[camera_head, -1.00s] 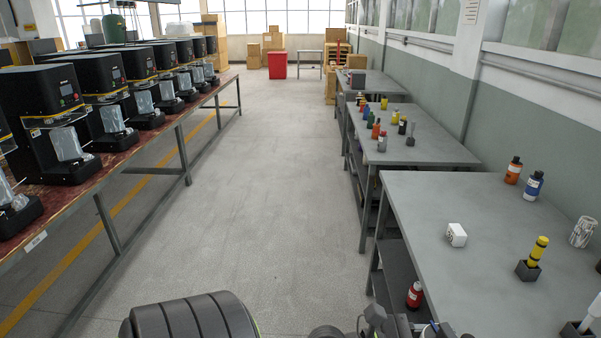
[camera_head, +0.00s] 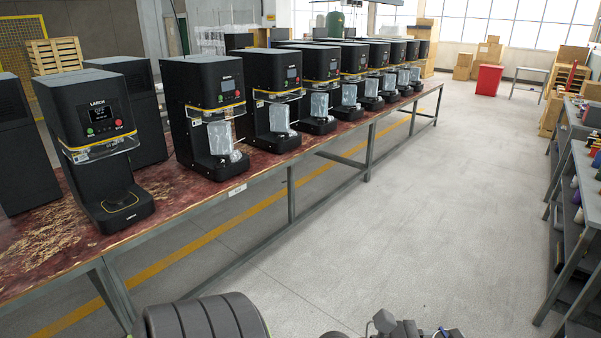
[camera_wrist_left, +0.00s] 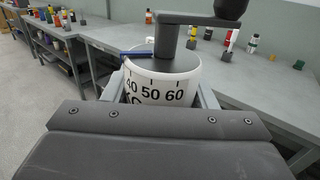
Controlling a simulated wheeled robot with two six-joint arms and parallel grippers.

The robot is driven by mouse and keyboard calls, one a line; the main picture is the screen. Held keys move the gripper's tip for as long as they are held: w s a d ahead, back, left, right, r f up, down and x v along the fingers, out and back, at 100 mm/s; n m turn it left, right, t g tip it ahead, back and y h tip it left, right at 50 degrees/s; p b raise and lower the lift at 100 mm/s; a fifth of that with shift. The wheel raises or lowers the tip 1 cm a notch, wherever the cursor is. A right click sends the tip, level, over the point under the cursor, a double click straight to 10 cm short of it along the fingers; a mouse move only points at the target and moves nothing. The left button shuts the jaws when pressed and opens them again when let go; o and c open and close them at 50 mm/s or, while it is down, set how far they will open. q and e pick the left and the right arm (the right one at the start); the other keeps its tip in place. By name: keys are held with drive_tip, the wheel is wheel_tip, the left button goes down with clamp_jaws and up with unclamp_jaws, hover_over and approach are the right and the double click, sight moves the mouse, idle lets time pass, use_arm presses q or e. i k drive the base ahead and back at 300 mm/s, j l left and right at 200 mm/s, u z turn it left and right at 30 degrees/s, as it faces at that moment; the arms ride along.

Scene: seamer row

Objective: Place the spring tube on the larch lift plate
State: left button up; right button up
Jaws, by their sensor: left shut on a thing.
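The larch machine (camera_head: 100,125) stands at the near left end of the bench in the head view, black with a yellow line and a small lit screen. Its lift plate (camera_head: 121,201) is a dark round disc on the machine's foot, with nothing on it. In the left wrist view my left gripper (camera_wrist_left: 160,92) is shut on the spring tube (camera_wrist_left: 152,88), a white round body with black scale numbers 40, 50, 60. A grey disc and crank-like arm with a dark knob sit on its top. Its lower part is hidden behind the gripper. My right gripper is not in view.
Grey tables (camera_head: 580,160) with bottles stand at the right. A red bin (camera_head: 488,80) stands far back.

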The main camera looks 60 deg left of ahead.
sight(115, 197)
drive_tip(key=j+u, duration=0.1)
drive_tip(key=u, duration=0.7)
drive_tip(key=j+u, duration=0.1)
drive_tip(key=u, duration=0.3)
drive_tip(key=i+u, duration=0.1)
drive_tip(key=u, duration=0.3)
drive_tip(key=i+j+u, duration=0.15)
drive_tip(key=u, duration=0.25)
drive_tip(key=i+j+u, duration=0.1)
drive_tip(key=i+u, duration=0.15)
drive_tip(key=u, duration=0.15)
drive_tip(key=i+u, duration=0.2)
drive_tip(key=u, duration=0.2)
drive_tip(key=i+u, duration=0.2)
drive_tip(key=u, duration=0.2)
drive_tip(key=i+l+u, duration=0.35)
drive_tip(key=i, duration=0.45)
drive_tip(key=i+l+u, duration=0.35)
drive_tip(key=i+l, duration=0.65)
drive_tip(key=l, duration=0.15)
drive_tip(key=i+l, duration=0.35)
drive_tip(key=l, duration=0.1)
